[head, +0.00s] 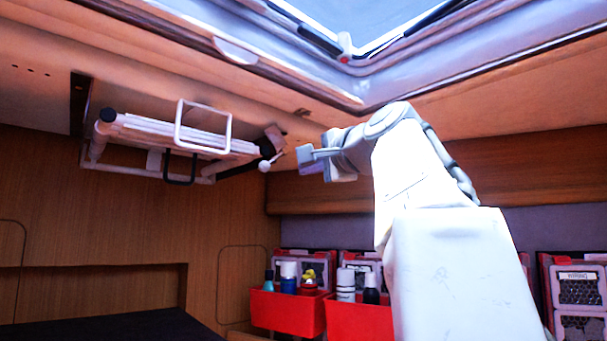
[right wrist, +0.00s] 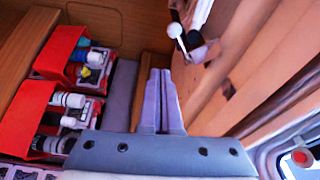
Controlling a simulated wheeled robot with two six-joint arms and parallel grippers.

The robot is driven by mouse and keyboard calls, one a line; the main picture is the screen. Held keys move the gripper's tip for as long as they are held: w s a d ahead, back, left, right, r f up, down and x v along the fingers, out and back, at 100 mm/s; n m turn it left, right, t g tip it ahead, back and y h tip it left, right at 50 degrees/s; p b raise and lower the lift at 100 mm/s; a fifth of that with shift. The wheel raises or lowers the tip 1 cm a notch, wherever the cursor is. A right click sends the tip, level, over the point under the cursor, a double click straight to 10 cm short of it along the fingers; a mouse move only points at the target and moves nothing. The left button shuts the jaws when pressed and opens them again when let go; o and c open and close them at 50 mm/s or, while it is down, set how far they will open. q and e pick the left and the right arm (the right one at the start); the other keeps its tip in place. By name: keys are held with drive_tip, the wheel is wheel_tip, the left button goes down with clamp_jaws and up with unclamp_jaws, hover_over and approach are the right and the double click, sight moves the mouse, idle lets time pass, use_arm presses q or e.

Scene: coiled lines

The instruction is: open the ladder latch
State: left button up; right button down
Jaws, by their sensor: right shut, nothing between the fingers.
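The folded white ladder (head: 165,135) is stowed under the wooden ceiling at the left. The ladder latch (head: 272,145) is a dark piece at the ladder's right end, with a lever ending in a white ball (head: 264,165). In the right wrist view the white ball (right wrist: 174,30) shows at the top, beside a dark part of the latch (right wrist: 193,40). My right gripper (head: 303,158) is just right of the latch, apart from it. Its two fingers (right wrist: 159,90) are shut together with nothing between them. My left gripper is not in view.
Red bins (head: 290,312) with bottles stand below, by the back wall. Red-framed crates (head: 580,290) stand at the right. A skylight frame (head: 345,75) is overhead. A black loop (head: 180,182) hangs under the ladder. The space below the latch looks clear.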

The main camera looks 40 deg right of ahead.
drive_tip(key=s, duration=0.2)
drive_tip(key=shift+s+d+r, duration=0.15)
drive_tip(key=shift+s, duration=0.25)
